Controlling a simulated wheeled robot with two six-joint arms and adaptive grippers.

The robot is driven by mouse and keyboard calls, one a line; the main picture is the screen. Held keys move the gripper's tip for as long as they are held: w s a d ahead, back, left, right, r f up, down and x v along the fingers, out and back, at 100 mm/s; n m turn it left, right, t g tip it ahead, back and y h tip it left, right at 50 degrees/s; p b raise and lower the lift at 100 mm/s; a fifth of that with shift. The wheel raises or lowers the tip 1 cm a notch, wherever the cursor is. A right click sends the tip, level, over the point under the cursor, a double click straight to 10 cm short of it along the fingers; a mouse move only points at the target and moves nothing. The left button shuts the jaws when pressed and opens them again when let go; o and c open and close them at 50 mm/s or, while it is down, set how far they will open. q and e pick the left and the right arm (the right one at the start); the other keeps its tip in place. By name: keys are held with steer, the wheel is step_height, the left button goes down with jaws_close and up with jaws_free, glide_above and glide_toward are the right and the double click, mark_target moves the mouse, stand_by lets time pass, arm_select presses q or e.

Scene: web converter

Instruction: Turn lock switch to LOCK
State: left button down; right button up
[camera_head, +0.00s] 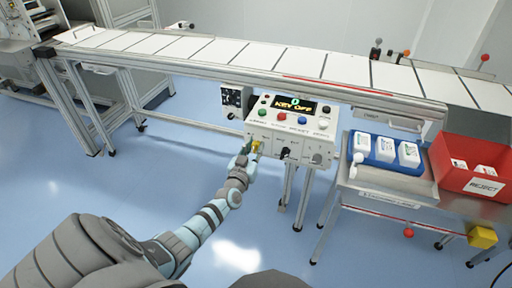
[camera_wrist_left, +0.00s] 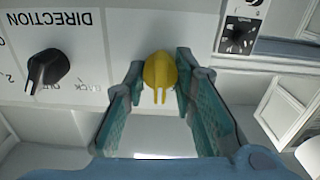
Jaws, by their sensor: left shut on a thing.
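The control panel (camera_head: 296,120) is a white box under the conveyor, with a display that reads KEY OFF. A yellow switch knob (camera_head: 257,147) sits at the left of its lower row; I take it for the lock switch, but its label is not readable. My left gripper (camera_head: 251,147) is at this knob. The knob's narrow end points down in that upside-down view. My right gripper is not in view.
Black knobs (camera_head: 283,152) sit to the right of the yellow one; the left wrist view shows one (camera_wrist_left: 47,70) marked DIRECTION. Coloured buttons (camera_head: 279,115) line the panel's upper face. A blue tray (camera_head: 372,157) with white bottles and a red reject bin (camera_head: 470,165) stand right.

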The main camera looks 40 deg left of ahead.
arm_select(q)
steer(key=n, duration=0.4)
steer(key=shift+n, duration=2.1)
steer(key=c, duration=1.3)
jaws_free()
steer(key=shift+c, duration=0.2)
